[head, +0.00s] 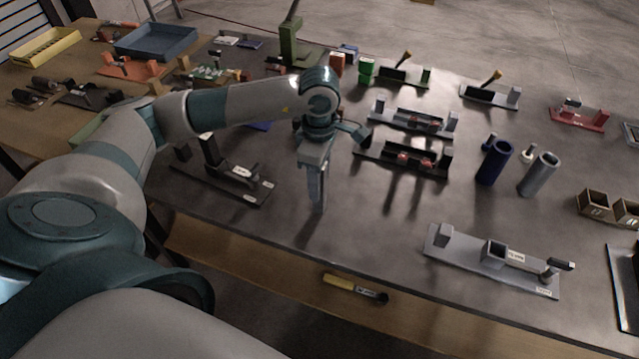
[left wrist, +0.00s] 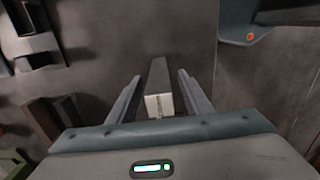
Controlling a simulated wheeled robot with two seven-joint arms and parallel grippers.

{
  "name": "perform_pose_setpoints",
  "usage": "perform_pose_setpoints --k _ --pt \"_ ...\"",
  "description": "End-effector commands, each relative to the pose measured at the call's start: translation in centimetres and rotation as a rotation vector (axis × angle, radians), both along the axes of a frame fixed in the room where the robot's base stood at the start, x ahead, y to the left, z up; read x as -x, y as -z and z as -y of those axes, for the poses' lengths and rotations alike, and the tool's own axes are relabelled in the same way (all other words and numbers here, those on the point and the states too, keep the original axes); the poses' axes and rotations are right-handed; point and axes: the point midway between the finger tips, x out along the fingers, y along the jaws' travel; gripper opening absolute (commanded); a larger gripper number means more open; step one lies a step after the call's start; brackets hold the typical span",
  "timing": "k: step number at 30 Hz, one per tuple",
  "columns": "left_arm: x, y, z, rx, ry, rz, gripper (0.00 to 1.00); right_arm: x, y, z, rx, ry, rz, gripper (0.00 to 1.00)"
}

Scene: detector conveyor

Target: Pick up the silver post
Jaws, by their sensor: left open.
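In the left wrist view, the silver post (left wrist: 158,92) is a slim, square grey bar with a pale, labelled end facing me. It stands between the two fingers of my left gripper (left wrist: 160,97), with a gap on each side. In the head view, my left gripper (head: 317,188) points down near the front edge of the dark table. There the fingers overlap the post's place, and I cannot tell post from finger. My left gripper is open and not closed on anything. My right gripper is in neither view.
A black fixture (head: 222,178) stands left of my gripper, and another dark fixture (head: 402,160) is behind it to the right. A grey fixture (head: 470,262) lies front right. Blue (head: 494,165) and grey (head: 538,176) cylinders stand farther right. The table between gripper and grey fixture is clear.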

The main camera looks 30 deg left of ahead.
Motion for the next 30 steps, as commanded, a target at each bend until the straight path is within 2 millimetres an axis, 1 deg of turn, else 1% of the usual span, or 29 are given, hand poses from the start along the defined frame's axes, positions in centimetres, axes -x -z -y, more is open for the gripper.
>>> perform_pose_setpoints --k 11,14,15,17,26,30 --pt "-0.01 0.00 0.02 0.000 0.000 0.000 0.45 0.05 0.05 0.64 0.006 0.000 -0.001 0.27" --pt "-0.01 -0.01 0.03 0.001 0.000 0.000 0.24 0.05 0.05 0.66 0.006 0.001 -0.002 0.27" --pt "-0.01 -0.01 0.03 0.000 0.000 0.000 0.14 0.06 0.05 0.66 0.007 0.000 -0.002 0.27" --pt "-0.01 -0.01 0.03 0.001 0.000 0.000 0.00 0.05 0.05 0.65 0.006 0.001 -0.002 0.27" --pt "-0.04 -0.09 0.02 0.001 0.000 0.001 0.00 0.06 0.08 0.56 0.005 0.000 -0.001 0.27" --pt "-0.10 -0.47 0.03 0.001 0.000 0.003 0.00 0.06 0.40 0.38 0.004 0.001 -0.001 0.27"
